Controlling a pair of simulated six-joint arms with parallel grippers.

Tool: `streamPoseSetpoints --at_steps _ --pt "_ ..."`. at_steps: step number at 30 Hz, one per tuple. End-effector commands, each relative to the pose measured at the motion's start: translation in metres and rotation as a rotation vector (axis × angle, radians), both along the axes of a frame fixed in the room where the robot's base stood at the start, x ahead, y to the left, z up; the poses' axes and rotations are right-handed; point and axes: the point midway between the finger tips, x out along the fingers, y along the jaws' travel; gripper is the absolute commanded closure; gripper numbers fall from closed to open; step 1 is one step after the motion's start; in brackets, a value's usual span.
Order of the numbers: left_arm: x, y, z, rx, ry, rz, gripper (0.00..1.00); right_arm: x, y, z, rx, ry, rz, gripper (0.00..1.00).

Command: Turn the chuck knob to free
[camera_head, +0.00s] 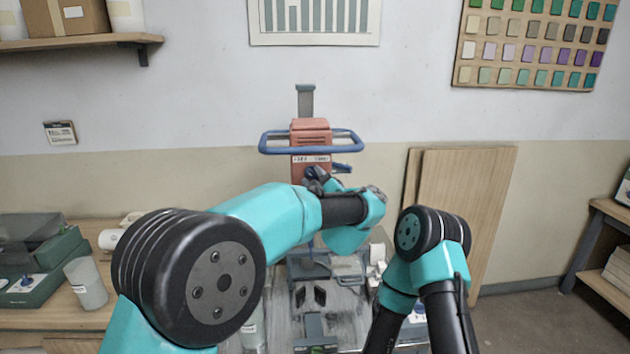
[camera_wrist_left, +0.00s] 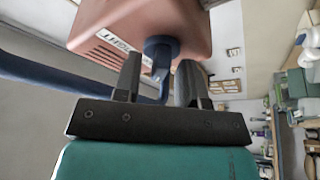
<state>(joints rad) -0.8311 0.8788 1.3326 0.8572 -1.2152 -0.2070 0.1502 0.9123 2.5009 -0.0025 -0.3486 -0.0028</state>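The red machine head (camera_head: 311,138) stands against the wall with a white label strip (camera_head: 311,159) on its front, too small to read fully. The blue chuck knob (camera_wrist_left: 161,52) sticks out of its face in the left wrist view. My left gripper (camera_head: 316,182) is up at the knob in the head view, its tips partly hidden by my arm. In the left wrist view my left gripper (camera_wrist_left: 160,75) has its two dark fingers apart, one either side of the knob, with small gaps showing. My right arm's links show, but its gripper is out of view.
A blue bar handle (camera_head: 311,142) rings the red head. Below is a machine frame (camera_head: 310,300), partly behind my arms. A white cup (camera_head: 86,284) and a green box (camera_head: 38,260) stand on the left bench. Wooden boards (camera_head: 460,215) lean at the right.

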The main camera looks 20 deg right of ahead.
Motion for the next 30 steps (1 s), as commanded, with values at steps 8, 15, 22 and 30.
streamPoseSetpoints --at_steps 8,15,22,30 --pt "0.0 0.0001 -0.0001 0.001 0.0 0.0 0.6 0.0 0.0 0.0 0.0 0.0 0.0 1.0" --pt "0.0 0.0004 -0.0006 0.028 -0.005 0.001 0.6 0.0 0.0 0.0 0.0 0.0 0.0 1.0" --pt "0.0001 0.002 -0.0017 0.2 -0.036 0.001 0.6 0.0 0.0 0.0 0.0 0.0 0.0 1.0" --pt "0.0009 0.0046 -0.0027 0.521 -0.097 0.001 0.6 0.0 0.0 0.0 0.0 0.0 0.0 1.0"
